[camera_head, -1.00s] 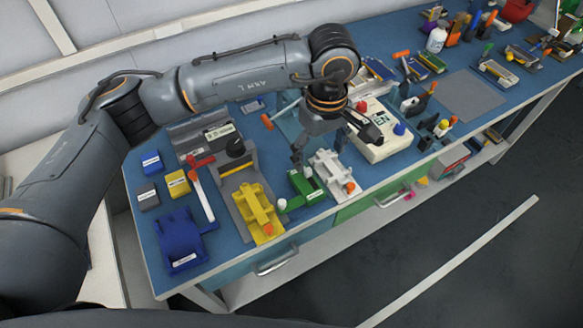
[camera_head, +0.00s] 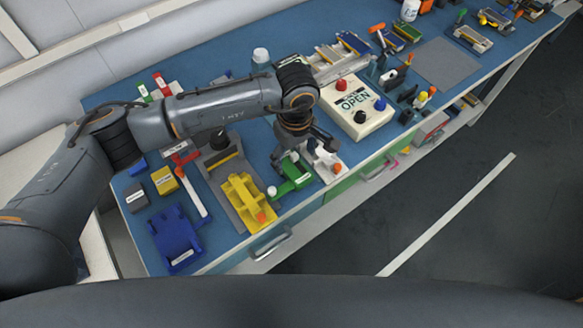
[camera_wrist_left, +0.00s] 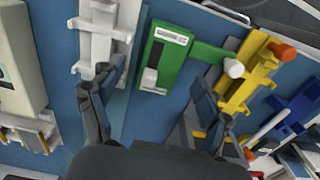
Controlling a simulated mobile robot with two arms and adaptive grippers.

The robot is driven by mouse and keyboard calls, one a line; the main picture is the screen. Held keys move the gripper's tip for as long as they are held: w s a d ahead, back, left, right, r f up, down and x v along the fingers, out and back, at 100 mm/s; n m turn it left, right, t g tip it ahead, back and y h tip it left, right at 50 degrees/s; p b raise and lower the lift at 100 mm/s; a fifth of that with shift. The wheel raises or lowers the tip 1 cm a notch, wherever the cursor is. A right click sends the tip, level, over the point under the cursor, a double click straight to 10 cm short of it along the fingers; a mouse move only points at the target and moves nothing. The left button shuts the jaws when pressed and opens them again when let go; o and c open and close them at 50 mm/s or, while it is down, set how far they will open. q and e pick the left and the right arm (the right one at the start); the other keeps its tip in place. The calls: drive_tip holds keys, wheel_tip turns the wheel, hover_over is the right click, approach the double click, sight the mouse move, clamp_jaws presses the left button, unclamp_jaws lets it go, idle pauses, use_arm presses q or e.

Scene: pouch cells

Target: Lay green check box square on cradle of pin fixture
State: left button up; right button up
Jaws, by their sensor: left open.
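The green check box (camera_head: 297,183) lies on the blue bench top, with a white knob on a green arm at its left. In the left wrist view the green box (camera_wrist_left: 170,62) shows a white label and a pale block. My left gripper (camera_head: 298,152) is open and empty just above and behind it; in the wrist view its fingers (camera_wrist_left: 160,105) stand apart on either side of the box's line. A yellow fixture (camera_head: 241,196) with an orange pin is left of the box, and a white fixture (camera_head: 327,165) with an orange tip is right. I cannot tell which is the pin fixture. My right gripper is not visible.
A blue holder (camera_head: 174,234) and small blocks stand at the left. A white control box marked OPEN (camera_head: 357,107) stands behind the white fixture. A grey mat (camera_head: 446,64) lies bare farther right. The bench front edge is close to the green box.

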sight(294, 167)
use_arm(q)
drive_tip(key=shift+s+f+p, duration=0.15)
drive_tip(key=shift+f+p, duration=0.25)
drive_tip(key=shift+f, duration=1.45)
drive_tip(key=c, duration=1.3)
drive_tip(key=shift+r, duration=0.2)
